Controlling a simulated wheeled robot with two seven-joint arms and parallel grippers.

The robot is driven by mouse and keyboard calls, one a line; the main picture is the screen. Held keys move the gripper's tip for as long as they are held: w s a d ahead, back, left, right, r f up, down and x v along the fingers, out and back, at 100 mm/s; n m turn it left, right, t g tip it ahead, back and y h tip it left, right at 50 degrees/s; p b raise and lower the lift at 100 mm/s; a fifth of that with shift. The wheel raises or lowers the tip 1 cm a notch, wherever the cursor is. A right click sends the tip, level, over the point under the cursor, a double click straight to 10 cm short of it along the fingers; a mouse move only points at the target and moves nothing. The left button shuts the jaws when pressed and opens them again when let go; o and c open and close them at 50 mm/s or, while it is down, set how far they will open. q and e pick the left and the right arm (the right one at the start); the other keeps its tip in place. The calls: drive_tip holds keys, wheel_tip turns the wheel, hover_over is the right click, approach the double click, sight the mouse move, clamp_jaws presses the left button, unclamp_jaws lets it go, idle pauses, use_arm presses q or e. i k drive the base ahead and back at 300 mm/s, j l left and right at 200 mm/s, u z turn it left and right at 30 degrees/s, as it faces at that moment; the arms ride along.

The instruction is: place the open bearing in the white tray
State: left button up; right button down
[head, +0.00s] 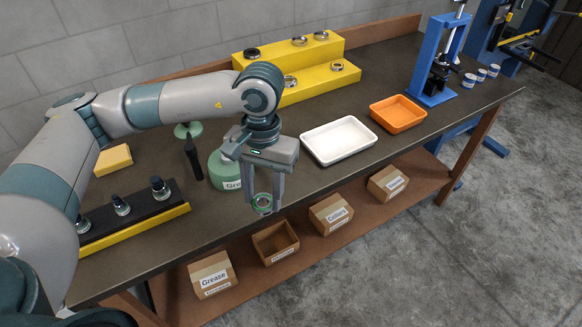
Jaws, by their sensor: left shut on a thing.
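My left gripper (264,203) is shut on a small ring-shaped bearing (262,209), greenish with a pale rim. It holds the bearing in front of the bench's front edge, to the left of and nearer than the white tray. The white tray (339,140) lies on the bench right of my gripper and looks empty. My right gripper is not in view.
An orange tray (398,114) and a blue press (437,60) stand further right. A yellow stepped stand (315,91) with several rings is behind. A green grease tub (222,170) is beside my gripper. Boxes (212,274) sit on the lower shelf.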

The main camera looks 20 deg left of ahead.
sight(337, 144)
drive_tip(key=z, duration=1.2)
drive_tip(key=j, duration=1)
